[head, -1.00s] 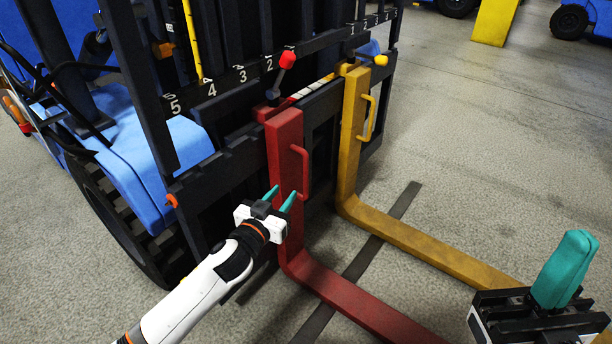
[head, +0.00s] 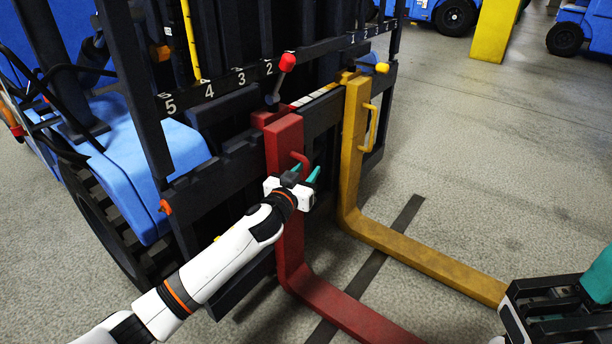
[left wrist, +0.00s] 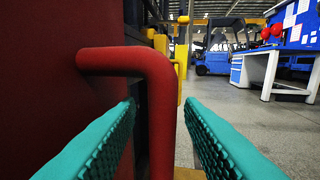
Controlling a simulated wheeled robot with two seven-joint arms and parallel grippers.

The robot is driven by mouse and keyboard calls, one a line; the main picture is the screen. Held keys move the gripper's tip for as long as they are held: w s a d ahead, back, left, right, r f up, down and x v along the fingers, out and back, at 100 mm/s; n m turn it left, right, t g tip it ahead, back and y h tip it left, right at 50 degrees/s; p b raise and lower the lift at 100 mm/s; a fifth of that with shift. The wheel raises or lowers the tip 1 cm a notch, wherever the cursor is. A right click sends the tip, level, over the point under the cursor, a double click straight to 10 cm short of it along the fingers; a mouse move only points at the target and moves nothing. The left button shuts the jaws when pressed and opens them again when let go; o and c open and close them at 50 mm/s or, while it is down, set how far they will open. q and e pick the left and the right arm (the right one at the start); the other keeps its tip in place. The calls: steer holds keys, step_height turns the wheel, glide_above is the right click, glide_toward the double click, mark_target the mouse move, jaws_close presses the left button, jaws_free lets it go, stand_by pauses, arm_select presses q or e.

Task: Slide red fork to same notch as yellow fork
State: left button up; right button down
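The red fork (head: 285,148) hangs on the dark carriage below the raised red-knobbed lever (head: 287,62), near the number 2. The yellow fork (head: 353,135) hangs further right, with its yellow-knobbed lever (head: 381,68) lying to the right. My left gripper (head: 308,173) is open at the red fork's handle (head: 302,160). In the left wrist view, the red handle (left wrist: 158,115) shows between the two teal fingers (left wrist: 160,122); contact is unclear. My right gripper (head: 598,280) is at the lower right edge, partly cut off, away from both forks.
A numbered bar (head: 225,85) runs above the carriage. The blue truck body (head: 125,160) and its wheel (head: 105,220) stand at left. Open floor (head: 480,150) lies to the right. A workbench (left wrist: 262,70) shows in the left wrist view.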

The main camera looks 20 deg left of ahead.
arm_select(q)
steer(key=shift+w, duration=0.15)
steer(key=shift+c, duration=0.5)
jaws_close()
stand_by(0.9)
